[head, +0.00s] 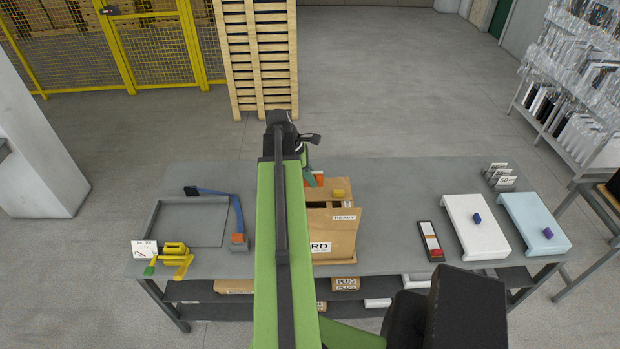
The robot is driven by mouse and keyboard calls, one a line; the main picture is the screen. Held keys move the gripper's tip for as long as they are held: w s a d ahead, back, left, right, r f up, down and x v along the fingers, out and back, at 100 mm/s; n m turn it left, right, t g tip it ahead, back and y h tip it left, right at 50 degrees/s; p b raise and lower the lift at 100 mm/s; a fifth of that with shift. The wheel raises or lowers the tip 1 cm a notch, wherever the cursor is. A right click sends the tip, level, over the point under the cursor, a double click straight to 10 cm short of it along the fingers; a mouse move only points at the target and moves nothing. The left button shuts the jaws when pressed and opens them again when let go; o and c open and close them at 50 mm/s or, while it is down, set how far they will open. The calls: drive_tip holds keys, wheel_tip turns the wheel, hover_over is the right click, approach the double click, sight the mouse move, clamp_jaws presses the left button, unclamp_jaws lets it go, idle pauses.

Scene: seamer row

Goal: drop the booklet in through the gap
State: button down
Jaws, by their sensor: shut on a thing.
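A brown cardboard box (334,236) stands on the grey table, with lettering on its front and a HEAVY label near its upper edge. A dark narrow gap (316,204) shows at its top, partly hidden by my green arm. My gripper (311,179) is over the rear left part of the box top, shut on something. A small teal piece with orange beside it shows there; I take it for the booklet, but it is too small and covered to be sure.
A grey tray (154,219), a yellow tape dispenser (175,258) and a blue-handled tool (238,212) lie left. A narrow case (430,240), a white box (476,226) and a pale blue box (534,224) lie right. Table space behind the box is clear.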

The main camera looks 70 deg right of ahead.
wheel_tip(320, 180, down, 14)
drive_tip(key=b, duration=1.3)
drive_tip(key=shift+w, duration=0.15)
drive_tip(key=c, duration=1.3)
unclamp_jaws()
drive_tip(key=shift+r, duration=0.1)
drive_tip(key=p+v, duration=1.6)
drive_tip(key=v, duration=0.1)
drive_tip(key=shift+w+a+r, duration=0.1)
drive_tip(key=shift+w+a, duration=0.05)
